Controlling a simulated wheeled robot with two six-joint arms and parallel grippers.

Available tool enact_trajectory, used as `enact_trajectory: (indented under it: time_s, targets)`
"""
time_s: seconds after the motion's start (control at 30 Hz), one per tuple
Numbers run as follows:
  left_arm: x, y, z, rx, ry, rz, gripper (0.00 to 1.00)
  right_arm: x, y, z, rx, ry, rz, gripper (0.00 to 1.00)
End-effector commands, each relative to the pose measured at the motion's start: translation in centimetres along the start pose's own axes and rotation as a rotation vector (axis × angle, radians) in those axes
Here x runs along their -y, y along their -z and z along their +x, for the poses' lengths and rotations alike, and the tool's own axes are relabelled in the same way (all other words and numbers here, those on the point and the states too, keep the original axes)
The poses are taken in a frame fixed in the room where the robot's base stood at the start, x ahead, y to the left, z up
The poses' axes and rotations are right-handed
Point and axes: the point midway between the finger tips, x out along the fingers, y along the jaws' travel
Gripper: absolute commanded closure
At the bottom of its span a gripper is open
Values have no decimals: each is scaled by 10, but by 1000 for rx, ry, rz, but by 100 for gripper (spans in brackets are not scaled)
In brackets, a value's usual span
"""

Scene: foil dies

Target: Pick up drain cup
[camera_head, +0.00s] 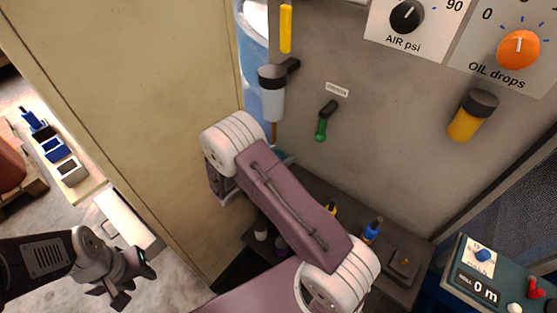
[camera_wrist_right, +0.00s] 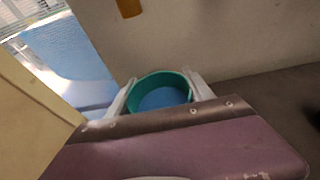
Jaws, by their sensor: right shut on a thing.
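The drain cup is a round green cup (camera_wrist_right: 160,79) with blue inside, seen from above in the right wrist view. My right gripper (camera_wrist_right: 161,93) is shut on it, with one pale finger on each side. In the head view only a sliver of green, likely the cup (camera_head: 284,156), shows behind my right arm. That arm hides most of the right gripper there. Whether the cup touches the shelf below cannot be told. My left gripper (camera_head: 136,283) is empty, fingers apart, low on the left over the floor.
The grey panel holds a clear bowl (camera_head: 272,99), a green-handled valve (camera_head: 322,127), a yellow-bodied part (camera_head: 472,117) and dials. Below is a dark shelf with a blue bottle (camera_head: 372,230). A tan panel (camera_head: 140,110) stands close left of my right arm. A readout box (camera_head: 487,284) is at lower right.

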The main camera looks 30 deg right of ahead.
Motion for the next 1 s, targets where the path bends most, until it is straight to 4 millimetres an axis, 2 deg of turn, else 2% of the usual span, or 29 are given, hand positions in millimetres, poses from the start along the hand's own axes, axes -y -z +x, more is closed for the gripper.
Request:
enact_trajectory:
  time_s: [0.17, 0.5, 0.7, 1.0]
  targets:
    - [0, 0, -4, 0, 0, 0, 64, 0, -32, -10, 1, -1, 6, 89]
    - [0, 0, -4, 0, 0, 0, 64, 75, -69, -31, 1, 0, 1, 89]
    - [0, 1, -6, 0, 0, 0, 64, 106, -85, -40, 1, 0, 2, 89]
    - [0, 1, -6, 0, 0, 0, 64, 117, -91, -43, 1, -6, 0, 89]
